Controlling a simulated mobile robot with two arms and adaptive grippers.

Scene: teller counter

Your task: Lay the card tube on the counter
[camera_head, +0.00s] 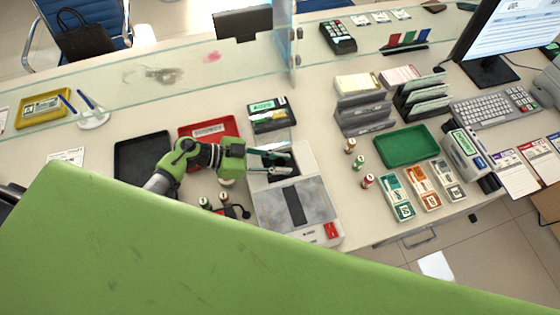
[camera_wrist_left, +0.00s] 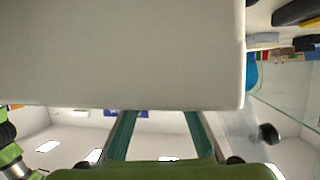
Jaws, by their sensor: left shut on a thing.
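My left gripper (camera_head: 275,162) reaches in from the left over the back end of the pale grey machine (camera_head: 264,207). Its two teal fingers are apart, with a thing held between them. In the left wrist view, the fingers (camera_wrist_left: 162,128) run up to a broad, plain, pale surface (camera_wrist_left: 120,55) with a rounded corner, which hides the fingertips. I take this pale thing for the card tube, but its full shape and its ends are hidden. It is not clearly seen in the head view. My right gripper is not in view.
A red tray (camera_head: 228,125) and a black tray (camera_head: 118,160) lie left of the machine. A black device (camera_head: 270,115) stands behind it. Right are small rolls (camera_head: 358,162), a green tray (camera_head: 410,146) and grey racks (camera_head: 362,117). A glass screen (camera_head: 200,62) runs along the back.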

